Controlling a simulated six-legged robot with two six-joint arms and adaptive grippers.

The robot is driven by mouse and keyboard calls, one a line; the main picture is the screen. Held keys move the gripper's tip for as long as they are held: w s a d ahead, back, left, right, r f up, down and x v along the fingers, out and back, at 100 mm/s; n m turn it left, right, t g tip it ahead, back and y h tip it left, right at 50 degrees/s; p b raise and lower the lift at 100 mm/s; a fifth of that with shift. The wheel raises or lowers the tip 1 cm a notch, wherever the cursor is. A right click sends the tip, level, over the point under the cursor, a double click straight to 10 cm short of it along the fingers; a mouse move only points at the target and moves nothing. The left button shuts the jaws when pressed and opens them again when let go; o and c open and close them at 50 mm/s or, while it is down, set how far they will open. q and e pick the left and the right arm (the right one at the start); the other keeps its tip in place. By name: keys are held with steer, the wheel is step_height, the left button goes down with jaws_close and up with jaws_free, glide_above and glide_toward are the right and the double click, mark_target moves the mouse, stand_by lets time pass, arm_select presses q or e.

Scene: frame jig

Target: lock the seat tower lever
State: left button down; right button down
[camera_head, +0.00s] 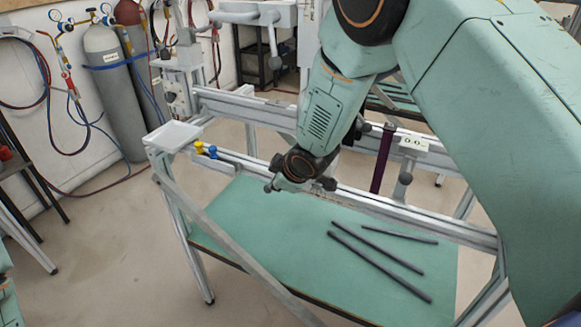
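My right arm comes in from the right, and its gripper (272,187) is low over the near rail of the frame jig (370,203). The fingers are small and partly hidden by the wrist, so I cannot tell whether they are open or shut. A purple tube (383,160) stands upright at the jig, right of the gripper. Beside it is a grey post with a knob (402,180) under a white label plate (413,145). Another grey fixture (177,90) stands at the rail's far left end. No part is clearly readable as the seat tower lever. My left gripper is out of view.
A white tray (173,136) sits at the jig's left corner, near yellow and blue knobs (205,150). Several dark tubes (380,262) lie on the green lower shelf (260,230). A grey clamp arm (262,18) is at the top. Gas cylinders (112,85) stand at the back left.

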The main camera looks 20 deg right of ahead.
steer(key=shift+a+f, duration=0.1)
steer(key=shift+f, duration=1)
stand_by(0.6)
